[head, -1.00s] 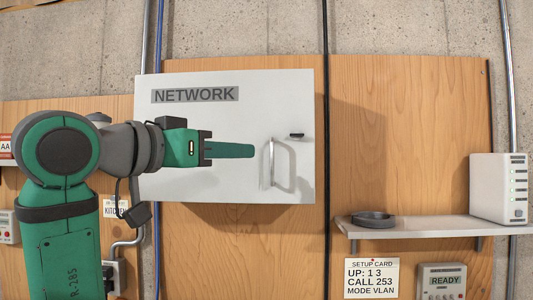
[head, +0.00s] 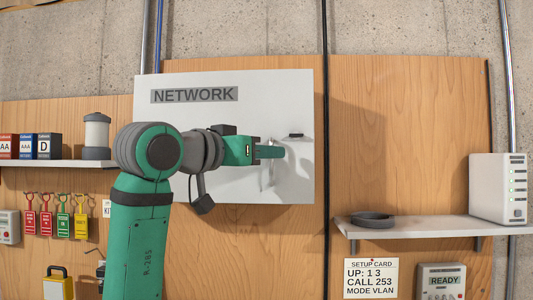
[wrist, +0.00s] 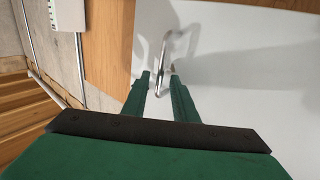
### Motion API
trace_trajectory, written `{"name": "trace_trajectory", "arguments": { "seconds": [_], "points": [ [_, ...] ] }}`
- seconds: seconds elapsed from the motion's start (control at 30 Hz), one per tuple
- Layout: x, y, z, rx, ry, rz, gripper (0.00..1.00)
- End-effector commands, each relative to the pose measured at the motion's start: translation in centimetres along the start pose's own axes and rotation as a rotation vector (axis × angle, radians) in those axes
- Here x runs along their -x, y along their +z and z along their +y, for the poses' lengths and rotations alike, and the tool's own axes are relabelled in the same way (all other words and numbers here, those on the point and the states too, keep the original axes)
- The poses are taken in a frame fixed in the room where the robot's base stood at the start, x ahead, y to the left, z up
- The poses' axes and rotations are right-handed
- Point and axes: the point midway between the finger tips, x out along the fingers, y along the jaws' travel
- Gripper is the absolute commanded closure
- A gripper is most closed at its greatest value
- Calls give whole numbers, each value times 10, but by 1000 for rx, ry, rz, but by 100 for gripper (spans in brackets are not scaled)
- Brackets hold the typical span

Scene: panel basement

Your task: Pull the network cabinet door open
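The network cabinet is a white wall box with a flat door (head: 205,125) labelled NETWORK, shut as far as I can see. Its silver bar handle (head: 271,176) stands upright near the door's right edge, partly hidden by my gripper (head: 283,152) in the head view. In the wrist view my gripper (wrist: 160,80) is open, with two green fingers apart and the handle (wrist: 163,52) between their tips. The fingers do not look closed on the bar. A small dark latch or lock (head: 295,135) sits above and right of the handle.
A black cable (head: 326,100) runs down right of the cabinet. A shelf (head: 430,230) at right holds a black ring (head: 372,219) and a white router-like box (head: 497,190).

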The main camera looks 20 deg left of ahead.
Motion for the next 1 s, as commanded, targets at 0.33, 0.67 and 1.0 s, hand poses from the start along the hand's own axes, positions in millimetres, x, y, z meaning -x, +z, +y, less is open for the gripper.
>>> {"name": "trace_trajectory", "arguments": {
  "seconds": [0.33, 0.67, 1.0],
  "points": [
    [-1, 0, 1, 1, 2, 0, 100],
    [0, 0, 1, 1, 1, 2, 100],
    [0, -1, 1, 1, 1, 3, 100]
  ]
}}
